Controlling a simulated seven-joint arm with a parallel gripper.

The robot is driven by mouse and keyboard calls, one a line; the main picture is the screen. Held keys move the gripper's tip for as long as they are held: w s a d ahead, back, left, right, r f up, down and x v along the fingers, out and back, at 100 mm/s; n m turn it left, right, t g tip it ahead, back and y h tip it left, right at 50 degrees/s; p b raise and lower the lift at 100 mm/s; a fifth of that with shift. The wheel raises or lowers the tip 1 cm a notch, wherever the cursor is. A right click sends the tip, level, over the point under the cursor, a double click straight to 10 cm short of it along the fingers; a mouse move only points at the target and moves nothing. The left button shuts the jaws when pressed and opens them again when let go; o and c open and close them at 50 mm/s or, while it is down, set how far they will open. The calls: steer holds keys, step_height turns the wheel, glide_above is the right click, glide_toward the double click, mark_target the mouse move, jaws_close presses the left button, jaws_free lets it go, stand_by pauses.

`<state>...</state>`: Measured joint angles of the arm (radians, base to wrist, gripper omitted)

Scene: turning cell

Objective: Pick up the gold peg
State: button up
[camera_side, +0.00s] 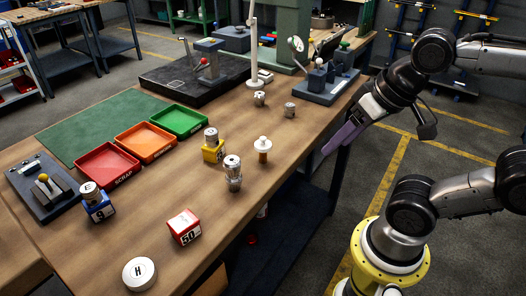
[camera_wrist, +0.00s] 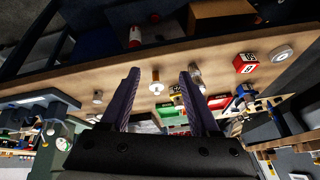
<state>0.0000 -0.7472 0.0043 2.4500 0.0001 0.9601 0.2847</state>
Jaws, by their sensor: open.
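The likeliest gold peg (camera_side: 263,156) stands upright on the wooden bench, right of its middle. Its lower body is gold-brown, with a white disc and white knob on top. It also shows in the wrist view (camera_wrist: 156,88), in the gap between my fingers but farther away. My gripper (camera_side: 328,150) has purple fingers and hangs by the bench's right edge, right of the peg and apart from it. In the wrist view my gripper (camera_wrist: 159,74) is open, with nothing held between the fingers.
A steel stacked part (camera_side: 233,175) and a yellow block (camera_side: 213,152) stand left of the peg. Small metal cylinders (camera_side: 290,110) stand behind it. A red "50" block (camera_side: 185,227) and a white "H" disc (camera_side: 139,273) lie in front. Bench around the peg is fairly clear.

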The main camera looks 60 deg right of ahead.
steer(key=w+r+m, duration=0.4)
steer(key=m, duration=0.1)
steer(key=m+g, duration=0.5)
steer(key=m, duration=0.4)
glide_above(263, 140)
step_height(263, 140, down, 4)
steer(key=f, duration=1.3)
steer(key=shift+w+d+f, duration=0.25)
steer(key=shift+d+f, duration=0.15)
steer(key=shift+r, duration=0.1)
jaws_close()
